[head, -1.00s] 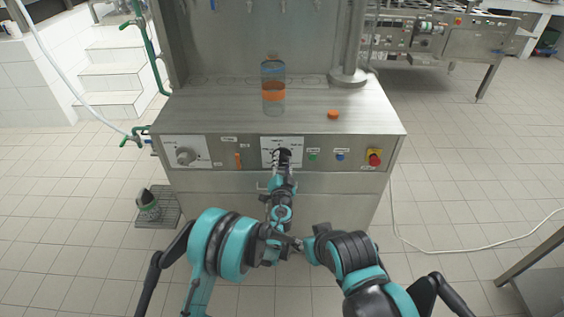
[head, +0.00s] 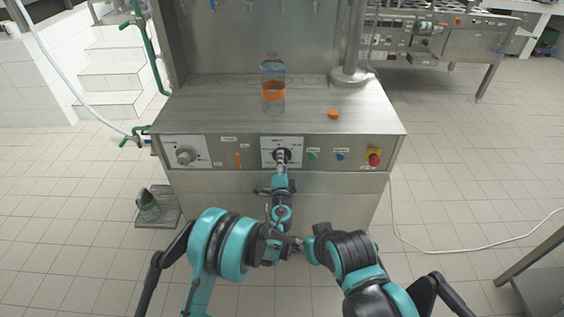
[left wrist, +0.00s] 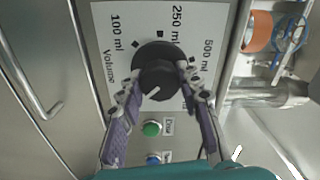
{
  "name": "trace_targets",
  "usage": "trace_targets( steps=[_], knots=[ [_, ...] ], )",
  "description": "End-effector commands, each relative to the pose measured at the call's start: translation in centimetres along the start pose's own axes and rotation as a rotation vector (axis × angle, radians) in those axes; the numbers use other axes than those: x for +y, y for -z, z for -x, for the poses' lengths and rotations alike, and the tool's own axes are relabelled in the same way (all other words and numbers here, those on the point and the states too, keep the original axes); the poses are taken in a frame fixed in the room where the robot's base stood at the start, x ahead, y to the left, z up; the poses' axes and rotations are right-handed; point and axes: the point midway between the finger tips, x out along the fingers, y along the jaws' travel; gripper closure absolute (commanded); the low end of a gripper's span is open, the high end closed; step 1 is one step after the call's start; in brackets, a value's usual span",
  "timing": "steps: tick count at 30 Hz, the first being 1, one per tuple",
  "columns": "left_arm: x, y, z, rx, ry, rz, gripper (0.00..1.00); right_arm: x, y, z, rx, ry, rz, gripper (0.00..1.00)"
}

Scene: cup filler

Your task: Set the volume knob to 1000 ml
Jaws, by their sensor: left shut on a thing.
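The black volume knob (left wrist: 158,68) sits on a white label plate (left wrist: 112,62) on the machine's front panel. In the left wrist view the plate reads 100 ml, 250 ml and 500 ml; no 1000 ml mark is visible. A short white line shows on the knob's face, slanting toward the picture's lower left. My left gripper (left wrist: 160,88) is shut on the knob, one finger on each side. In the head view the left gripper (head: 281,160) reaches straight up to the panel and partly covers the knob.
Beside the knob are green (head: 313,155) and blue (head: 340,156) buttons and a red emergency stop (head: 375,157). Another dial (head: 186,156) is at the panel's left. A bottle (head: 272,86) and an orange cap (head: 333,114) are on the steel top.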

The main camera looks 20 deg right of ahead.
Motion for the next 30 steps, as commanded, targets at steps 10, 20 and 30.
trace_targets(
  steps=[10,20,30],
  knots=[
    [0.0,0.1,0.0,0.001,0.0,-0.015,0.94,0.0,0.0,0.0,0.0,0.0,0.0,0.6],
    [0.0,0.0,0.0,0.001,0.0,-0.013,0.44,0.0,0.0,0.0,0.0,0.0,0.0,0.6],
    [0.1,0.1,1.4,0.002,0.0,-0.013,0.44,0.0,0.0,0.0,0.0,0.0,0.0,0.6]
  ],
)
